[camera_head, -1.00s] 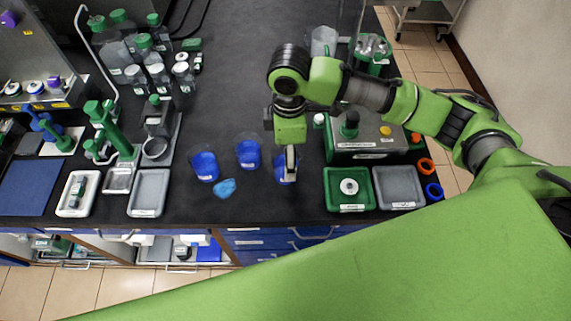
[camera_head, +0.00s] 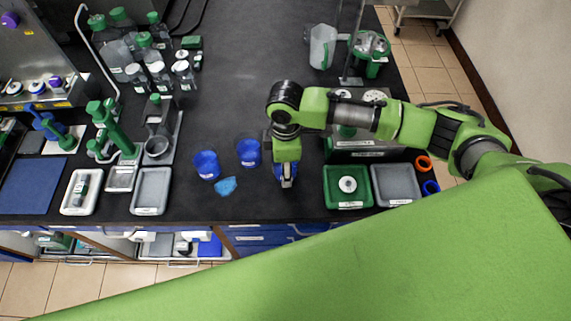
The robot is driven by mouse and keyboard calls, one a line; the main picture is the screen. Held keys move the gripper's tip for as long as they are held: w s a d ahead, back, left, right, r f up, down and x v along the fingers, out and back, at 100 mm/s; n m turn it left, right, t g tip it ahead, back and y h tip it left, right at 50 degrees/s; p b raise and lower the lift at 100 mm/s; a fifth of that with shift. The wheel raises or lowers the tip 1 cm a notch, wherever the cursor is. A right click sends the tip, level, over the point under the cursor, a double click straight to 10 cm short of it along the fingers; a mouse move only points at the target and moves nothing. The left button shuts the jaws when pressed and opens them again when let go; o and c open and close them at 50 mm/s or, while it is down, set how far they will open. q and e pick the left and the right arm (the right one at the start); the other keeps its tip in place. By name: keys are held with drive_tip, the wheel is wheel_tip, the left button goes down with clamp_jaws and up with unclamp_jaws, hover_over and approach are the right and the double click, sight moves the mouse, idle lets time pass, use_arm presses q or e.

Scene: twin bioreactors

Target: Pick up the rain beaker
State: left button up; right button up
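Three clear beakers with blue contents are near the front of the black bench. The left beaker (camera_head: 206,165) and the middle beaker (camera_head: 248,153) are in plain view, upright. The right beaker (camera_head: 277,170) is almost wholly hidden behind my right gripper (camera_head: 287,183); only a sliver of blue shows. Labels are too small to read, so I cannot tell which is the rain beaker. My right gripper points down at the right beaker. I cannot tell whether its fingers are open or shut on it. My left gripper is out of view.
A light-blue piece (camera_head: 225,186) lies in front of the left and middle beakers. A green tray (camera_head: 332,201) and a grey tray (camera_head: 396,201) sit to the right. Lidded bottles (camera_head: 136,75) stand at the back left. The bench's middle is clear.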

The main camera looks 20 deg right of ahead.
drive_tip(key=c, duration=0.4)
